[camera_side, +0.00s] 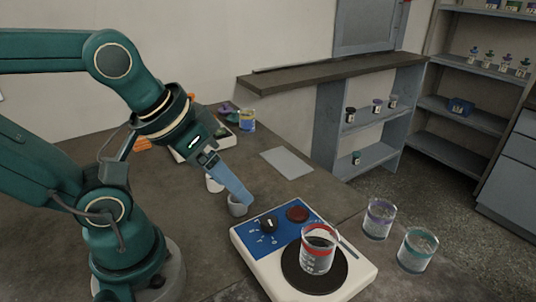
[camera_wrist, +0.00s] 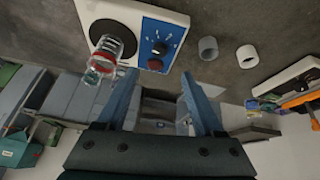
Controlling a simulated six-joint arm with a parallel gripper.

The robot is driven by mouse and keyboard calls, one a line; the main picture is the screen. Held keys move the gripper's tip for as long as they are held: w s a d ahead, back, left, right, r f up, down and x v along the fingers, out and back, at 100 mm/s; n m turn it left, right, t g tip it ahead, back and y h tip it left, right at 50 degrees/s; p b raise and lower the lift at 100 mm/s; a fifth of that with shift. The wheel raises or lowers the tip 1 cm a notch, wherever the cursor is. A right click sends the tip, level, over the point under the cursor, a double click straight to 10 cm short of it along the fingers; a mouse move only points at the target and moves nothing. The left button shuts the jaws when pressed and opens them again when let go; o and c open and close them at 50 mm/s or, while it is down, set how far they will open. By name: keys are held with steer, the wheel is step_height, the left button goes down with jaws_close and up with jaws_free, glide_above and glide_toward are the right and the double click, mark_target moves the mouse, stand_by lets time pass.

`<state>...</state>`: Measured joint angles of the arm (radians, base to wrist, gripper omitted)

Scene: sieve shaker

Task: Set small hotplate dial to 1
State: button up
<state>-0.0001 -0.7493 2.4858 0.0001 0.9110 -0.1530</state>
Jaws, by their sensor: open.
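The small hotplate (camera_side: 249,259) is a white box with a blue control panel (camera_side: 250,234), on the bench at the lower middle of the side view. Its black dial (camera_side: 269,224) sits on the panel among white scale marks; its setting is too small to read. The dial also shows in the wrist view (camera_wrist: 159,48), beyond my fingertips. A red round knob or button (camera_side: 297,214) is beside it. My gripper (camera_side: 243,200) is open and empty, above the bench left of the hotplate, apart from the dial.
Two small pale cups (camera_side: 237,208) (camera_side: 214,184) stand near my fingers. Two beakers, purple-rimmed (camera_side: 378,222) and teal-rimmed (camera_side: 416,252), stand right of the hotplate. A grey flat sheet (camera_side: 286,162) lies behind. Another white device (camera_side: 184,154) is at the back left.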

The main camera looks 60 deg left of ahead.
steer(key=w+n, duration=0.1)
steer(key=n, duration=0.2)
steer(key=n+g, duration=0.5)
steer(key=n, duration=0.4)
glide_above(269, 220)
step_height(269, 220, down, 5)
steer(key=shift+w+a+f, duration=0.1)
steer(key=shift+w, duration=0.05)
steer(key=shift+f+g, duration=0.3)
steer(key=shift+f, duration=2.6)
jaws_close()
